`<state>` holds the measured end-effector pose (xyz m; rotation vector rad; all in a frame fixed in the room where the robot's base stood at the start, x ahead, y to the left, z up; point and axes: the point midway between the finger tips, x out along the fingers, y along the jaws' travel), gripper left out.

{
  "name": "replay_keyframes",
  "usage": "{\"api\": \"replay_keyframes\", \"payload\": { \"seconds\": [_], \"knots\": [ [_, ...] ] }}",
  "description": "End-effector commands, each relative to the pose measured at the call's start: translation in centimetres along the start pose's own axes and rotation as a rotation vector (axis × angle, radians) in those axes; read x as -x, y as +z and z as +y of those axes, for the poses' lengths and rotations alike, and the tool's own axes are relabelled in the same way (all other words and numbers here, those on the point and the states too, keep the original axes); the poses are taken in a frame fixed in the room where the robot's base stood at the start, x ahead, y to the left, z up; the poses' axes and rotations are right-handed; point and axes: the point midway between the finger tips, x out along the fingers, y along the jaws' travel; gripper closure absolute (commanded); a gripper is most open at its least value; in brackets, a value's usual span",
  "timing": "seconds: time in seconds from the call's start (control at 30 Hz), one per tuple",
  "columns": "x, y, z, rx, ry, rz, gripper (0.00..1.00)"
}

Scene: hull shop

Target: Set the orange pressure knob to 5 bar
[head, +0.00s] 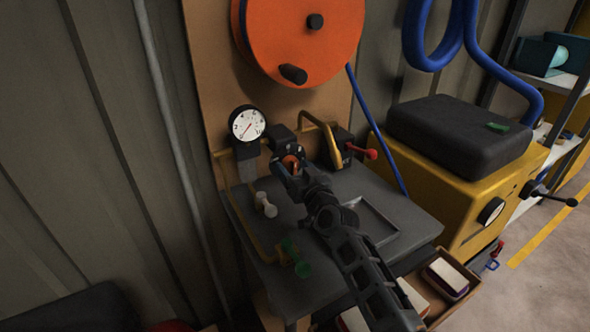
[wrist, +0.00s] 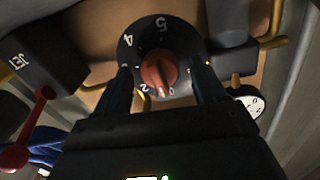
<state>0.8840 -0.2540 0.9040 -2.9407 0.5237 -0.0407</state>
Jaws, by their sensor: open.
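The orange pressure knob (wrist: 158,72) sits on a round black dial (wrist: 162,27) with white numbers; 4 and 5 read clearly. Its white mark is on the lower side in the wrist view, close to the 0, away from the 5. My gripper (wrist: 166,70) is open, with one finger on each side of the knob and gaps between. In the head view a little of the orange knob (head: 290,161) shows past my gripper, which hides most of the dial. The white pressure gauge (head: 247,125) has a red needle pointing to the lower left, near its low end.
A red-handled lever (head: 361,151) is right of the knob, and a JET-labelled block (wrist: 28,68) shows in the wrist view. A pale handle (head: 265,204) and a green valve (head: 294,258) are in front. Brass pipes run around them. An orange reel (head: 300,50) hangs above.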

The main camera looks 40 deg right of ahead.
Motion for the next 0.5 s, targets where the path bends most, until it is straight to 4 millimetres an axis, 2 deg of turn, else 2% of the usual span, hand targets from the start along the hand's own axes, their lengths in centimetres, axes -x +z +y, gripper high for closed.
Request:
{"api": "replay_keyframes", "payload": {
  "seconds": [0.2,0.5],
  "knots": [
    [-0.01,-0.01,-0.01,0.000,0.000,0.000,0.31],
    [0.00,-0.01,-0.01,0.000,0.000,0.000,0.59]
  ]
}}
